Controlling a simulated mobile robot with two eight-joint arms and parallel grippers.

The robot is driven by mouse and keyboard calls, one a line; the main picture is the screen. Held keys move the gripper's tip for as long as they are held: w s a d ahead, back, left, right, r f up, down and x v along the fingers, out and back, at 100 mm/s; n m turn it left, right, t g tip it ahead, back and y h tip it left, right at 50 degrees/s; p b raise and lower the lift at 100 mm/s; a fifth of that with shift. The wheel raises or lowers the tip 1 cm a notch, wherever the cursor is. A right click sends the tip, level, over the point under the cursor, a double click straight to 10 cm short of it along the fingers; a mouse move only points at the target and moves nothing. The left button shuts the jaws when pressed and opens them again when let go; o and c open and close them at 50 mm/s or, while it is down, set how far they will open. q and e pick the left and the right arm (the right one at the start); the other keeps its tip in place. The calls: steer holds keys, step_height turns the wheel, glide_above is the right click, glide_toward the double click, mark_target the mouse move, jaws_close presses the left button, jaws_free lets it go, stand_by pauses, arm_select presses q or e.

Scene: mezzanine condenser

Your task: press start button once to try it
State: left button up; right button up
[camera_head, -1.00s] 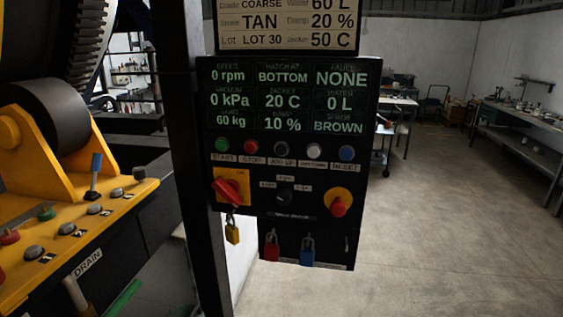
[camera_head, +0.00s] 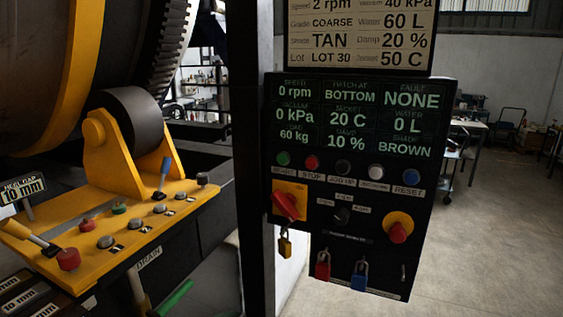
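The green start button (camera_head: 283,158) is at the left end of a row of buttons on the black control panel (camera_head: 300,240). A label under it reads START. The red stop button (camera_head: 312,162) is just to its right. The panel's display (camera_head: 352,118) reads 0 rpm, hatch at bottom, 0 kPa, 20 C, 60 kg, 10 %, 0 L, fault NONE and shade brown. Neither of my grippers is in view.
Below the buttons are a red rotary switch (camera_head: 287,204) with a yellow padlock (camera_head: 285,244), a red emergency-stop knob (camera_head: 398,232), and hanging red (camera_head: 322,265) and blue (camera_head: 360,276) padlocks. A yellow lever console (camera_head: 110,235) stands left. Open floor (camera_head: 480,235) lies right.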

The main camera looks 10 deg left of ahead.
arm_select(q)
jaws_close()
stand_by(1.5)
